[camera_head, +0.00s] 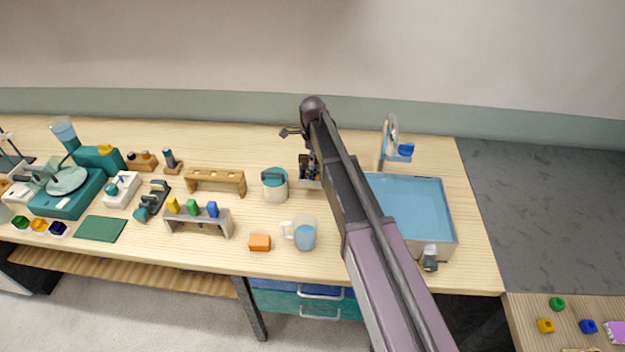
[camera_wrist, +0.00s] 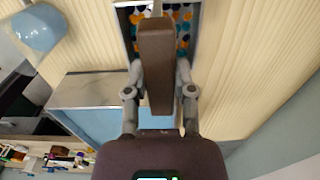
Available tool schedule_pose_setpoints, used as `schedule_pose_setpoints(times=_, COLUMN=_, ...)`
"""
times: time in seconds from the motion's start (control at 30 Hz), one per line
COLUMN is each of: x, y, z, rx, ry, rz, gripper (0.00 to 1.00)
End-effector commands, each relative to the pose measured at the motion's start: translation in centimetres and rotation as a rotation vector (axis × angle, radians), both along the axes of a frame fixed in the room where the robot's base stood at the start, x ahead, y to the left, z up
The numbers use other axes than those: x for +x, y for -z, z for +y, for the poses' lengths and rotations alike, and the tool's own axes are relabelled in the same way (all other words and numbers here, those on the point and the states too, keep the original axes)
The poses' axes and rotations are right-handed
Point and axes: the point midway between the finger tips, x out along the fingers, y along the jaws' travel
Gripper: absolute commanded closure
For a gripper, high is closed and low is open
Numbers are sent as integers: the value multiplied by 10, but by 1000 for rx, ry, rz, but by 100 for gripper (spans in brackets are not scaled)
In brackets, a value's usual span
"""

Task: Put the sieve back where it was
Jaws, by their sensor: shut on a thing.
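In the wrist view my gripper (camera_wrist: 158,78) is shut on a long brown block-like piece (camera_wrist: 157,50), which looks like a handle. Beyond it is a light-rimmed rectangular frame or tray with blue, orange and white round spots (camera_wrist: 182,30). I cannot tell whether this is the sieve itself or a tray below it. In the head view a small tray-like thing with dark and white parts (camera_head: 308,172) shows just left of my arm. My arm hides most of that spot, and the fingers cannot be made out there.
A blue basin (camera_head: 428,205) with a tap (camera_head: 388,140) is on the right. A jug with blue liquid (camera_head: 304,236), an orange block (camera_head: 260,242), a teal-lidded pot (camera_head: 274,186) and a wooden rack (camera_head: 215,178) stand to the left. Bare wood lies behind them.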

Motion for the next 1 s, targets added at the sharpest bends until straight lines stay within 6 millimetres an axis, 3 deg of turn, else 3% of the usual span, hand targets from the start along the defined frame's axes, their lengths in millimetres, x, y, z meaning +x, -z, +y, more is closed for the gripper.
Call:
schedule_pose_setpoints(times=0.03, x=0, y=10, z=0, rx=0, ry=0, rz=0, gripper=100)
schedule_pose_setpoints(times=0.3, x=0, y=31, z=0, rx=0, ry=-1, rz=0, gripper=100)
schedule_pose_setpoints(times=1.0, x=0, y=41, z=1, rx=0, ry=-1, rz=0, gripper=100)
